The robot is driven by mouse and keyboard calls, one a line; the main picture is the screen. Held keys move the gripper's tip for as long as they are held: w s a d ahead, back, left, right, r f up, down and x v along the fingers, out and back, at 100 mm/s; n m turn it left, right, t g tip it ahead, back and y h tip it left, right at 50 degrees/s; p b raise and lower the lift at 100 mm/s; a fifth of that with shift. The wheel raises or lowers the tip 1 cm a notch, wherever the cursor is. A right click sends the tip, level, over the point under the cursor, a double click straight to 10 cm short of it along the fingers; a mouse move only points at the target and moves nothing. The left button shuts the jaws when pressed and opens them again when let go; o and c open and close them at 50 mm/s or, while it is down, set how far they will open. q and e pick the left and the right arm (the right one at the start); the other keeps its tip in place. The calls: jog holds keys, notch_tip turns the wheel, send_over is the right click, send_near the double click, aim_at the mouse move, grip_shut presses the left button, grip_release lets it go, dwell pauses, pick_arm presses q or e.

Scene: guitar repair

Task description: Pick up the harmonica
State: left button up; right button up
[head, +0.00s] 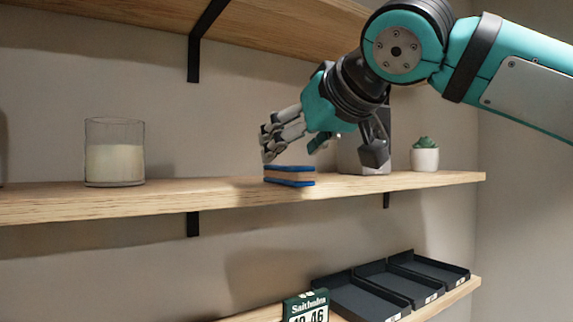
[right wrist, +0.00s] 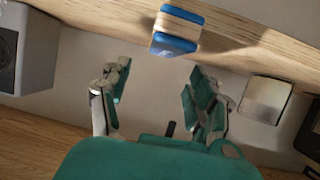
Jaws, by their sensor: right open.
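The harmonica (head: 289,176), a small block with blue outer layers and a wood-coloured middle, lies on the wooden shelf (head: 220,192) near its front edge. My right gripper (head: 291,146) is just above and behind it in the head view, open and empty. In the right wrist view, the harmonica (right wrist: 177,29) lies beyond the fingertips, roughly in line with the gap between the open fingers (right wrist: 158,76). The fingers appear apart from it. My left gripper is not in view.
A glass candle (head: 114,155) stands on the shelf to the left. A potted succulent (head: 425,156) stands to the right. A grey speaker (right wrist: 24,48) is partly hidden behind my right gripper in the head view. Black trays (head: 360,296) and a sign (head: 306,308) are on the lower shelf.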

jog(key=p+x, duration=0.1)
jog(key=x, duration=0.1)
jog(key=p+x, duration=0.1)
jog(key=x, duration=0.2)
jog(key=shift+d+f+p, duration=0.1)
jog(key=shift+f+p, duration=0.2)
jog(key=shift+f, duration=0.05)
jog(key=shift+w+a+f, duration=0.2)
jog(key=shift+w+f, duration=0.05)
jog(key=shift+s+d+r, duration=0.1)
jog(key=shift+s+d, duration=0.05)
jog(key=c, duration=1.3)
